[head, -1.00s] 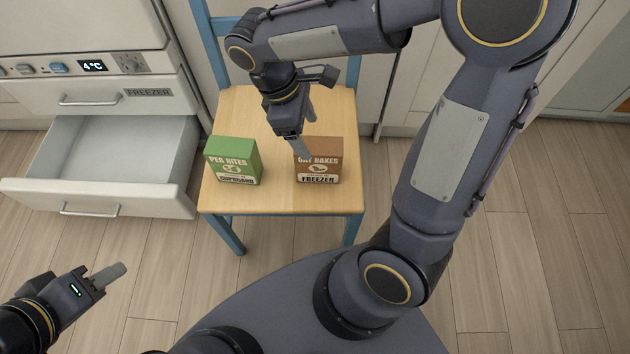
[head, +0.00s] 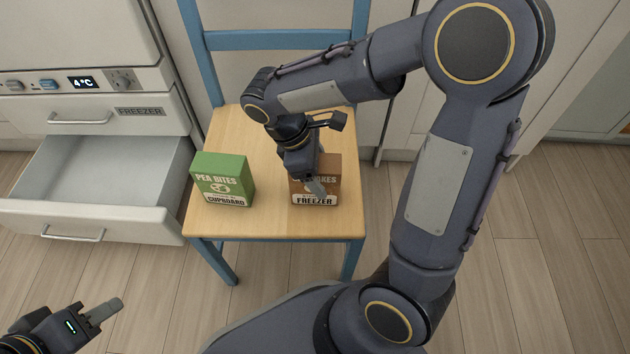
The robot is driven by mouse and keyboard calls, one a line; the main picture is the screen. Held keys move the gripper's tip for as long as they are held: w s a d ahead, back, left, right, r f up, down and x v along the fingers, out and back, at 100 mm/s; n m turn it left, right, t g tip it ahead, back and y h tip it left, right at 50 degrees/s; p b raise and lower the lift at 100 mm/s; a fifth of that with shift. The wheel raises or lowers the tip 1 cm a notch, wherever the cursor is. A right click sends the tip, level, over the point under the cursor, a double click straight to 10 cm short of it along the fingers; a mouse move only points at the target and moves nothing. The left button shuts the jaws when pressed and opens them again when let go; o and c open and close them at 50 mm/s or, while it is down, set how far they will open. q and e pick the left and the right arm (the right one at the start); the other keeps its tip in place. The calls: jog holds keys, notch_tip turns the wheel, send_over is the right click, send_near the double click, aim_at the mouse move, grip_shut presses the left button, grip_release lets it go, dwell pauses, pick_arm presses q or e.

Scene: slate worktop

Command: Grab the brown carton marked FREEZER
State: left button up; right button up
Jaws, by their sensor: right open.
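The brown carton (head: 333,182) marked FREEZER stands upright on the right part of the chair's wooden seat. My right gripper (head: 318,180) reaches down over it, open, with a finger in front of the carton's printed face. The gripper hides part of the carton's top and lettering, and I cannot tell whether it touches the carton. My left gripper (head: 103,312) is at the lower left, well away from the carton. One finger of it shows clearly, and its opening cannot be made out.
A green carton (head: 222,180) marked PEA BITES and CUPBOARD stands left of the brown one, with bare seat between them. The chair (head: 270,221) has a blue frame. An open, empty-looking drawer (head: 95,185) under a FREEZER label is at the left.

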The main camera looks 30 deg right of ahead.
jog(key=shift+f, duration=0.2)
dwell(0.6)
jog(key=c, duration=1.2)
jog(key=shift+c, duration=0.4)
jog(key=shift+r, duration=0.1)
